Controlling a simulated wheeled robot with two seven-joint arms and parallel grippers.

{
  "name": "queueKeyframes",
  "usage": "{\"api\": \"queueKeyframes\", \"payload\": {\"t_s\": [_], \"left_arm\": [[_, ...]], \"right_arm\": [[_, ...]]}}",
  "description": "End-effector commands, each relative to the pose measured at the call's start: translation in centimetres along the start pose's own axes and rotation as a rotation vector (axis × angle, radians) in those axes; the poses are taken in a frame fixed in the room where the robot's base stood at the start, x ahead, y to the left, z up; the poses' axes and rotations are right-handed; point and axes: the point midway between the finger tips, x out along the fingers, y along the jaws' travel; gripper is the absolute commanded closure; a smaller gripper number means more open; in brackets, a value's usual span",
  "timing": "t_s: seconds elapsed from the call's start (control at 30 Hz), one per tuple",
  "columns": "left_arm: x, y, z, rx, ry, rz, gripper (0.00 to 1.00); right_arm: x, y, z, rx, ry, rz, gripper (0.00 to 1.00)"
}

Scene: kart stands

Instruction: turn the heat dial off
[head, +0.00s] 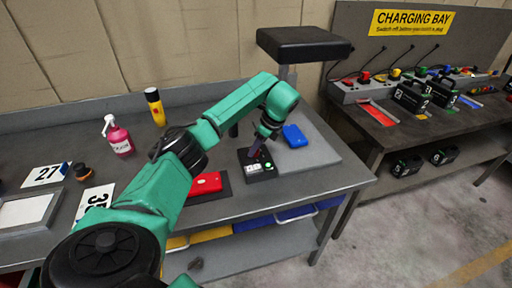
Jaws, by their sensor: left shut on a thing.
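A small black control box (262,176) lies on the grey workbench, in front of the heat press with its raised black top plate (303,45). A white part and a lit green spot (268,165) show on the box's face. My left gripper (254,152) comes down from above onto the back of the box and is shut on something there. That looks like the heat dial, but the fingers hide it, so its turn cannot be read. My right gripper is not in view.
A blue item (294,136) lies on the press's grey base (320,158), right of my gripper.

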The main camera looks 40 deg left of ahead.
Motion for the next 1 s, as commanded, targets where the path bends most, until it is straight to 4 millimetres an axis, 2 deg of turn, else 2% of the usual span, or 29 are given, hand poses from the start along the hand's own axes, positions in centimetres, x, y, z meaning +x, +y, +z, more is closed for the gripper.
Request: {"api": "queueKeyframes", "payload": {"t_s": [0.23,0.27,0.3,0.33,0.63,0.77,0.87,1.0], "left_arm": [[-0.2,-0.2,0.1,-0.004,0.001,-0.008,1.00],[-0.2,-0.2,0.1,-0.004,0.001,-0.008,0.57],[-0.2,-0.2,0.1,-0.004,0.001,-0.008,0.42],[-0.2,-0.2,0.1,-0.004,0.001,-0.008,0.31],[-0.1,-0.1,0.0,-0.001,0.001,-0.003,0.31],[-0.8,-0.1,0.0,0.000,0.001,-0.004,0.31],[-2.3,-0.1,-0.1,0.000,0.002,-0.006,0.31],[-5.9,-0.1,0.1,-0.002,0.001,-0.008,0.31]], "right_arm": [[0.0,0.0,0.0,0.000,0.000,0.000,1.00],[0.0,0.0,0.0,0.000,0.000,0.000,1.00],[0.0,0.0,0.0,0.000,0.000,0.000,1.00],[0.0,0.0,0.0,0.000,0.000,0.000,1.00],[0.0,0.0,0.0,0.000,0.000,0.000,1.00],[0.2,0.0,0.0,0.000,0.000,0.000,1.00],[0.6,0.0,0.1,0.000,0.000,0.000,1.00],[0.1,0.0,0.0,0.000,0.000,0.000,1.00]]}}
